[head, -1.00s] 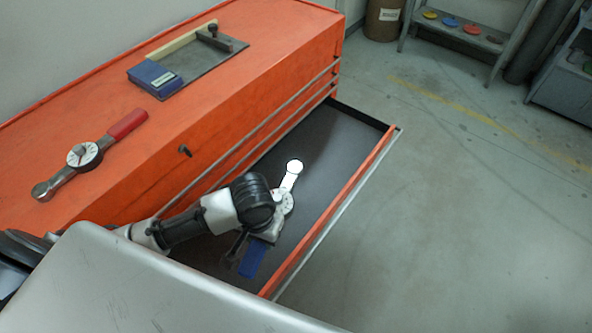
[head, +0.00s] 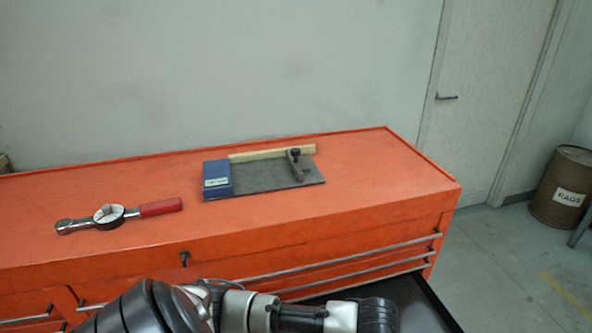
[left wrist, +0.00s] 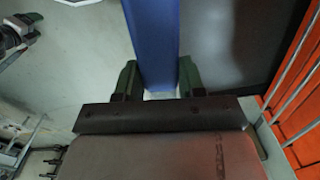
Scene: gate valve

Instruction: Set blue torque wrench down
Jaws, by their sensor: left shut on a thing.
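In the left wrist view, the blue handle of the torque wrench (left wrist: 153,38) runs up between the two green fingers of my left gripper (left wrist: 157,82). The gripper is shut on this handle. The wrench's dial and far end are out of this view. The dark grey drawer floor (left wrist: 232,50) shows to the right of the handle; whether the wrench touches it I cannot tell. In the head view, only part of my left arm shows at the bottom, and the gripper and blue wrench are out of frame.
The orange tool chest (head: 350,190) has an open drawer (head: 425,305) at lower right. On its top lie a red-handled torque wrench (head: 115,214) and a grey plate (head: 265,179) with a blue block (head: 216,180). A rags drum (head: 562,188) stands at right.

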